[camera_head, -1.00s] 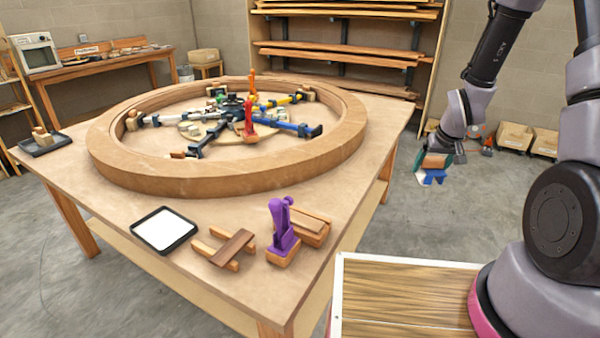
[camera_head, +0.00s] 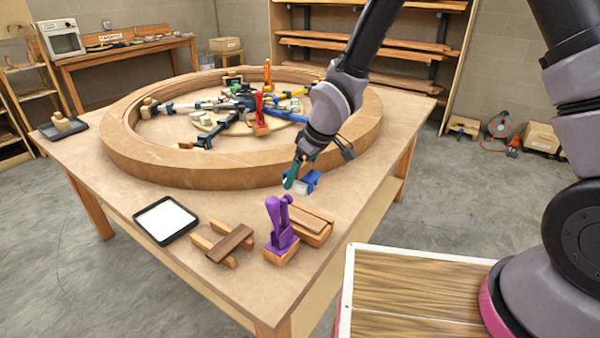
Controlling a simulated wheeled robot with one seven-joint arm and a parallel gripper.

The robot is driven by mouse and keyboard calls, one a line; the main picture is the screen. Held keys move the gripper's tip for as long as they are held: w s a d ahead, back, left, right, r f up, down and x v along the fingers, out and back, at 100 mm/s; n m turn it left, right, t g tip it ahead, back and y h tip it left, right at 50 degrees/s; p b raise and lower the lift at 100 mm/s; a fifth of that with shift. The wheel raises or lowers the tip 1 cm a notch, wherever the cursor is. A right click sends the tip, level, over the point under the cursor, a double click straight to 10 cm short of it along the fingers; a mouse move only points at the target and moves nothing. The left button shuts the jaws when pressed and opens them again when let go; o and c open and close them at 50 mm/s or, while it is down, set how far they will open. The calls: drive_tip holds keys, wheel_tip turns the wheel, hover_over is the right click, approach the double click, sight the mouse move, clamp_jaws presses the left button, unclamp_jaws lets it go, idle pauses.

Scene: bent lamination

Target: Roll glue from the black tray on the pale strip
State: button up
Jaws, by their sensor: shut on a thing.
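A black tray (camera_head: 138,223) with a flat white fill lies at the table's front left. My gripper (camera_head: 297,183) is shut on a small tool with a blue frame and a pale part (camera_head: 303,186), which looks like a glue roller. It is above the table, right of the tray and in front of the wooden ring. The fingers and the tool's handle are small and partly hidden by the wrist. I cannot tell which piece is the pale strip.
A large wooden ring (camera_head: 200,172) with several clamps inside fills the table (camera_head: 120,195). A slatted wooden piece (camera_head: 228,243), a purple clamp (camera_head: 281,228) and a wooden block (camera_head: 312,222) stand near the front. Another dark tray (camera_head: 47,133) holds wooden blocks at the far left.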

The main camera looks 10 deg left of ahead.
drive_tip(key=shift+a+f, duration=0.1)
drive_tip(key=shift+f, duration=2.85)
drive_tip(key=shift+r, duration=0.15)
